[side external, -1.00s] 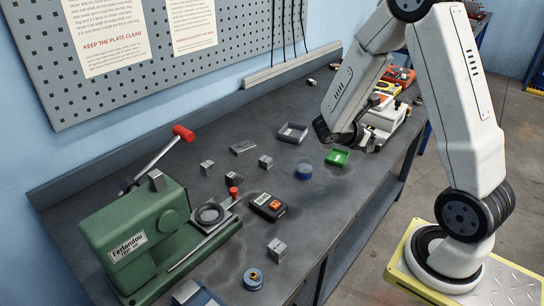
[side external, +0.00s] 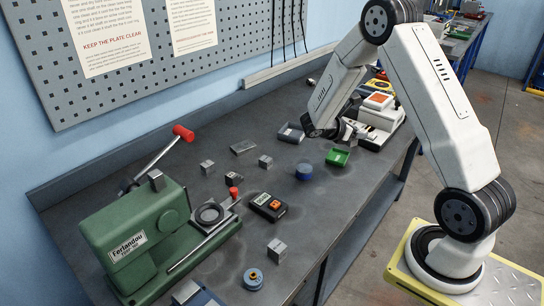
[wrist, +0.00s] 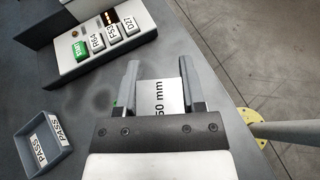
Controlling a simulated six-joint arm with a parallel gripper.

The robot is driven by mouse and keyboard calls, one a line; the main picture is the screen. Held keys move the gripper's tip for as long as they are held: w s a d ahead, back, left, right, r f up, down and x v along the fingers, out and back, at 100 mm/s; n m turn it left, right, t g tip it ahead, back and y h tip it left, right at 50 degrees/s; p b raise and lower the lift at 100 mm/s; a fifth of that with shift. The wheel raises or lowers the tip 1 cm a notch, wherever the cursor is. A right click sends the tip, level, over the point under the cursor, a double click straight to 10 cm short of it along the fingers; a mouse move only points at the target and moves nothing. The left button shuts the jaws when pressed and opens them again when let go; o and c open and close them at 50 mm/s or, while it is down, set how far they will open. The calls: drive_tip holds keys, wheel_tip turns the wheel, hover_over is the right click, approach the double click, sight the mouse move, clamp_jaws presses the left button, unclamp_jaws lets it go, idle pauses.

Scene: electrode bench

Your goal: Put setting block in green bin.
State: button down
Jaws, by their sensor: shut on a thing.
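My gripper (wrist: 161,72) is shut on a pale setting block (wrist: 162,96) marked "mm", with the first digits partly hidden. In the wrist view the block sits between the two fingers. In the side view my gripper (side external: 354,133) is in the air just above and behind the green bin (side external: 338,157), and the block cannot be made out there. The green bin stands on the bench near its right edge. In the wrist view only a sliver of green shows beside the left finger; the rest there is hidden by my gripper.
A grey bin (wrist: 66,137) with PASS labels stands left of my gripper in the wrist view. A white instrument with labelled buttons (wrist: 105,38) is beyond it. A blue round piece (side external: 304,171) and several metal blocks lie on the bench, with a green press (side external: 140,235) at left.

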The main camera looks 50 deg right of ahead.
hover_over(342, 157)
drive_tip(key=shift+s+a+f, duration=0.1)
drive_tip(key=shift+a+f, duration=0.05)
drive_tip(key=shift+f, duration=2.65)
drive_tip(key=shift+f, duration=0.2)
drive_tip(key=shift+w+f, duration=0.2)
drive_tip(key=shift+f, duration=1.45)
drive_tip(key=shift+f, duration=0.1)
drive_tip(key=shift+c, duration=1)
unclamp_jaws()
